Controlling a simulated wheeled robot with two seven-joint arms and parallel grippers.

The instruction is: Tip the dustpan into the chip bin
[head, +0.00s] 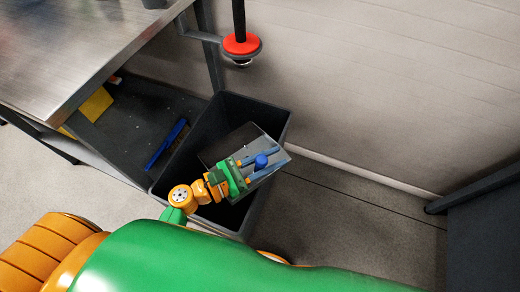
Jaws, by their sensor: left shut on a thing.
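The chip bin (262,109) is a tall dark grey, open-topped bin on the floor beside the bench. The dustpan (238,139) is a dark grey pan with a blue handle (261,161). It is over the bin's opening and covers part of it. My left gripper (264,161) is shut on the blue handle, one finger on each side. I cannot tell how far the pan is tilted or whether chips are in it. The bin's bottom is hidden in shadow. My right gripper is not in view.
A steel-topped bench (85,45) stands at the upper left. Its dark lower shelf (130,110) holds a blue-handled brush (165,145) and a yellow object (90,112). A red round fitting (241,44) juts beside the bench leg. A pale wall lies behind. The floor (350,225) right of the bin is clear.

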